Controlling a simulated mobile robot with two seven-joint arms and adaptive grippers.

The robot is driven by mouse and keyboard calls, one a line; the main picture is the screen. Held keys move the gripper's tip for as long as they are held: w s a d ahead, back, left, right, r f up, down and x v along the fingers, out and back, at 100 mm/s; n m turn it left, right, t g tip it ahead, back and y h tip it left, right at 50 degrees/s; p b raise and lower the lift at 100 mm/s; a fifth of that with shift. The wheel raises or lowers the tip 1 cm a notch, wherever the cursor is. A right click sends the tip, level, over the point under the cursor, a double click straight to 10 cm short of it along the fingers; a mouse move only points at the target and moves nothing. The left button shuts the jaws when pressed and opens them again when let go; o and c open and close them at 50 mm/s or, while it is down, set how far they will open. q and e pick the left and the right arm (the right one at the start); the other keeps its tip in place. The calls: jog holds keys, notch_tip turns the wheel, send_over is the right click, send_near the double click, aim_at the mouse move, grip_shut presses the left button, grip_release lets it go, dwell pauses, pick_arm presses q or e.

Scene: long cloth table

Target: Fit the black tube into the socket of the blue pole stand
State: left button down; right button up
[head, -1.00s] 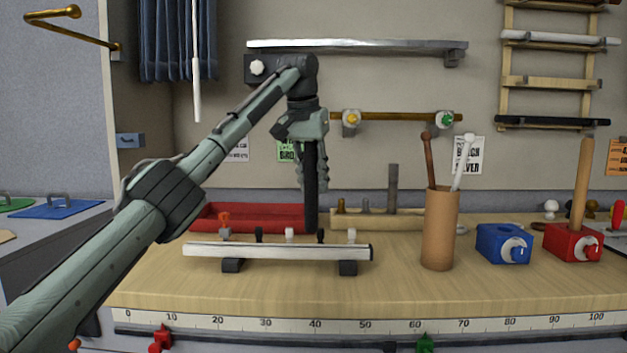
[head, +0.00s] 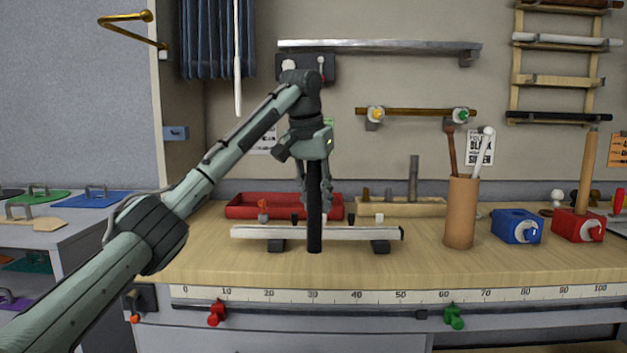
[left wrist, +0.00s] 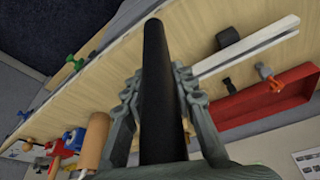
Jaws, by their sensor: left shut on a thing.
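My left gripper (head: 315,185) is shut on the black tube (head: 315,230) and holds it upright, pointing down, in front of the white rail on the table. In the left wrist view the tube (left wrist: 153,70) runs between the two fingers (left wrist: 155,100). My right gripper is not in view.
The white rail (head: 350,233) on dark feet lies behind the tube, with a red tray (head: 245,208) farther back. A brown cup (head: 460,225) with sticks stands between the tube and the blue stand. A red stand (head: 573,228) holding a wooden pole is right of the blue one.

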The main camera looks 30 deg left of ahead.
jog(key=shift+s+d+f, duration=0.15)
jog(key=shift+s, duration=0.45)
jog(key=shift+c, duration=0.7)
pick_arm(q)
jog(key=s+d+f, duration=0.7)
jog(key=s+f, duration=0.3)
jog(key=f, duration=0.2)
jog(key=s+d+f, duration=0.7)
jog(key=s+f, duration=0.3)
jog(key=f, duration=0.3)
jog(key=shift+d+f+m, duration=0.15)
jog(key=shift+d+m, duration=0.05)
jog(key=shift+m, duration=0.1)
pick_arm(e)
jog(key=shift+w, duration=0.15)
